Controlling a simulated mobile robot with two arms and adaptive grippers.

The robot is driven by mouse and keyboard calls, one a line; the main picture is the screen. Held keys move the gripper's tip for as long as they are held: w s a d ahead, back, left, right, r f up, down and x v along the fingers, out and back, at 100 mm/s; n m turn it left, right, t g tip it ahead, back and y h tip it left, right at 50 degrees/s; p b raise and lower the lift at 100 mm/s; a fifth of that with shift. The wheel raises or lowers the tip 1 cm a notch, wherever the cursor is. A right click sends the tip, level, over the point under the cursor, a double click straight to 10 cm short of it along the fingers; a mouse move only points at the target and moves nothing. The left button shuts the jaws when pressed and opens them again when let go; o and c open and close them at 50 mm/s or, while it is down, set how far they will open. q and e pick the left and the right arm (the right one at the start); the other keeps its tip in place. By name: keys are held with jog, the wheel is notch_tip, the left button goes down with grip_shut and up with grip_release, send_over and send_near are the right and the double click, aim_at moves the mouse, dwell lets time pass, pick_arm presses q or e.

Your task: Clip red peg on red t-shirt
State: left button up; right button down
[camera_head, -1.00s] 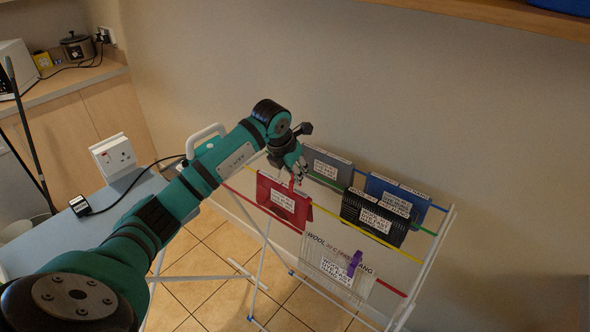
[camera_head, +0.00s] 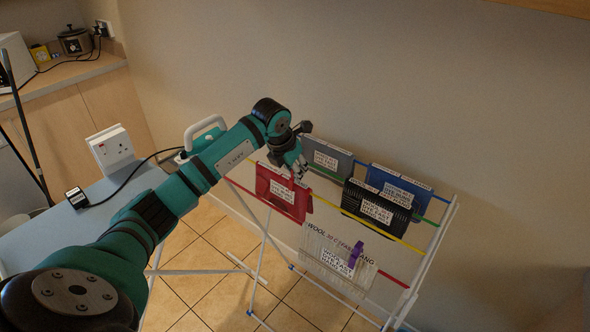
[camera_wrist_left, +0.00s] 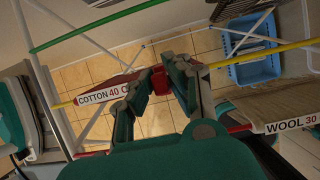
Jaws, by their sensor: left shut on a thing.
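The red t-shirt (camera_head: 276,208) hangs folded over a rail of the drying rack (camera_head: 436,240), with a white label on its front. In the left wrist view its top edge reads "COTTON 40" (camera_wrist_left: 103,96). My left gripper (camera_head: 298,174) is just above the shirt's top edge, toward its right side. It is shut on a small red peg, which shows between the fingertips (camera_wrist_left: 158,72) in the left wrist view as a red piece (camera_wrist_left: 159,83). The peg is close to the shirt's edge; I cannot tell whether it grips the cloth. My right gripper is out of view.
Grey (camera_head: 325,158), blue (camera_head: 399,187) and black (camera_head: 375,207) garments hang behind and right of the shirt. A pale garment (camera_head: 325,262) with a purple peg (camera_head: 355,255) hangs in front. An ironing board (camera_head: 110,205) stands at the left.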

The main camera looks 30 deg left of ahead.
pick_arm(q)
jog(key=shift+f+b, duration=0.35)
jog(key=shift+f, duration=0.15)
